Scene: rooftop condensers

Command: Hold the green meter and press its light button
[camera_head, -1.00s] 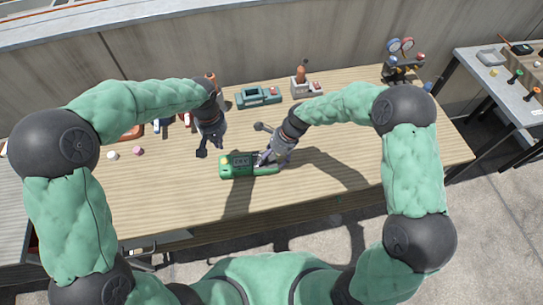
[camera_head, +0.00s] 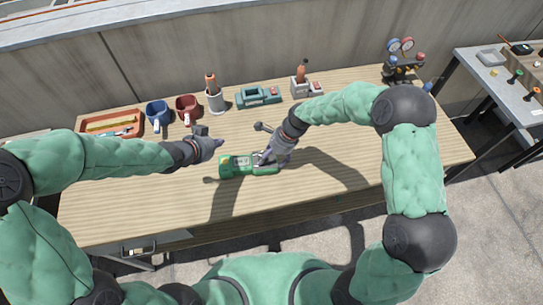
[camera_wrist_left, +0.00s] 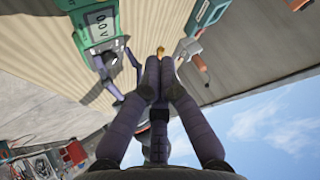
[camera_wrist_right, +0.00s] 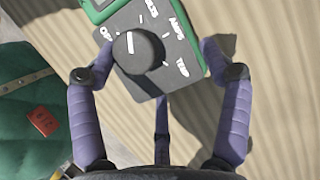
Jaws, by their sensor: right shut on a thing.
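The green meter (camera_head: 236,163) lies in the middle of the wooden table; its grey face with a dial shows in the right wrist view (camera_wrist_right: 158,72). My right gripper (camera_head: 266,157) is shut on the meter's right, dial end, with a finger on each side of it (camera_wrist_right: 150,65). I cannot make out the light button.
Along the back stand a blue mug (camera_head: 156,114), a red mug (camera_head: 188,108), a cup with an orange-handled tool (camera_head: 215,101), a teal case (camera_head: 257,96), a grey holder (camera_head: 302,88) and gauges (camera_head: 402,62). An orange tray (camera_head: 83,127) lies left. The front table is clear.

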